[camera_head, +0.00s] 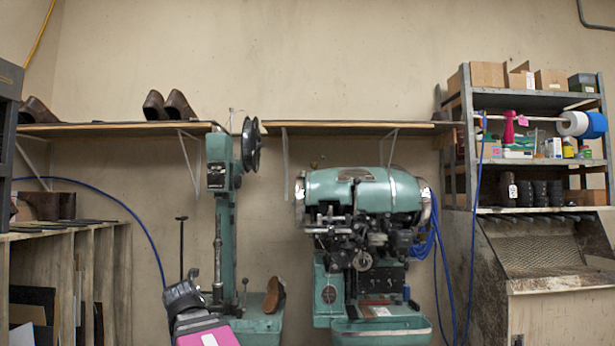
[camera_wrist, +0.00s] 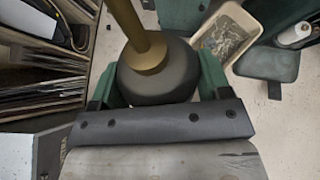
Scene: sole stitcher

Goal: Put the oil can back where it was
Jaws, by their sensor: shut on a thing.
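The oil can shows in the wrist view as a dark grey rounded body (camera_wrist: 150,85) with a brass collar and spout (camera_wrist: 146,55) that runs up out of the top of the picture. My gripper (camera_wrist: 157,92) is shut on the can's body, with a green finger on each side of it. In the head view my gripper (camera_head: 184,296) is low, left of the base of the green post machine. I cannot make out the oil can there. The underside of the can is hidden in the wrist view.
A green stitching machine (camera_head: 365,200) stands right of the green post machine (camera_head: 222,220). A wooden rack (camera_head: 100,280) is at the left. Wall shelves (camera_head: 130,128) hold brown shoes. A shelf unit (camera_head: 535,100) stands at the right. An open bin (camera_wrist: 226,35) shows in the wrist view.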

